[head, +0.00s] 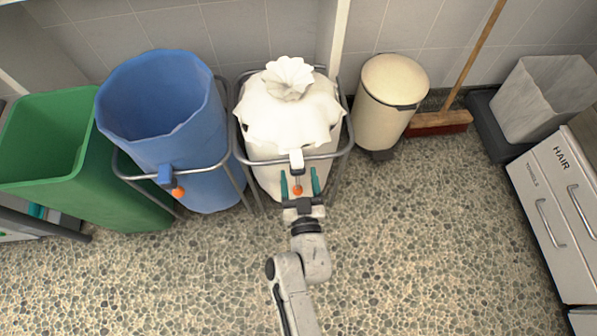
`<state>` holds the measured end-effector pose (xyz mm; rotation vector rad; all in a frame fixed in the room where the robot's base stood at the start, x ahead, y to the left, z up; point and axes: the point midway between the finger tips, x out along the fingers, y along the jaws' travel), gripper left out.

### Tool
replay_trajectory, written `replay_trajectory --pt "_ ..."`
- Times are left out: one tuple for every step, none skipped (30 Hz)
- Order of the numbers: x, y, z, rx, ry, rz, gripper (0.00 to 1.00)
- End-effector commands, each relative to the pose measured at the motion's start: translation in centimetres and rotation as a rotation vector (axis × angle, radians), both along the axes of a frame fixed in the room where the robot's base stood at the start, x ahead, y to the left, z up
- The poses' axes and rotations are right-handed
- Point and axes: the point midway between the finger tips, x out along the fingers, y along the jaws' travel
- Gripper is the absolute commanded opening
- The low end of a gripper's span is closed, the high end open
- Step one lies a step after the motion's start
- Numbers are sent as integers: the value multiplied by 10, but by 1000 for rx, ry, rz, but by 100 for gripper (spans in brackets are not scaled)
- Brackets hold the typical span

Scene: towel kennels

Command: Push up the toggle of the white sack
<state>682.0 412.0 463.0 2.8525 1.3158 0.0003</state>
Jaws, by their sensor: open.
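The white sack (277,116) stands in a metal hoop frame (345,146) at the back middle, its gathered top bunched and closed. Its toggle shows as a white block (297,157) at the front of the frame, with an orange ball (298,190) below it. My gripper (299,181) is open in front of the sack, its two teal fingers on either side of the orange ball. I cannot tell whether either finger touches the ball or how far apart they are in height.
Left of the sack stands a blue sack (165,105) in a similar frame with its own orange ball (178,193), then a green bin (45,135). A cream pedal bin (388,98), a broom (440,122) and drawers (555,195) are at right. The front floor is clear.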

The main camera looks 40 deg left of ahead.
Motion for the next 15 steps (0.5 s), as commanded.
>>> replay_trajectory --pt "-5 -6 0 -2 3 0 68" --pt "-8 -9 1 -2 3 -1 68" --pt "-11 -13 1 -2 3 -1 68" --pt "-14 -17 0 -2 2 -1 68" --pt "-17 -20 0 -2 1 -1 68" --pt "-21 -25 0 -2 2 -1 68" --pt "-23 -28 1 -1 2 -1 68" --pt "-26 -31 1 -1 2 -1 68" --pt "-30 -36 0 -2 3 -1 68" --pt "-33 -39 0 -2 3 -1 68" --pt "-36 -42 0 -2 2 -1 68" --pt "-39 -46 0 -2 2 -1 68" --pt "-42 -49 0 -1 2 -1 68" --pt "-44 -52 0 -1 2 -1 68" --pt "-47 -55 0 -1 2 -1 68"
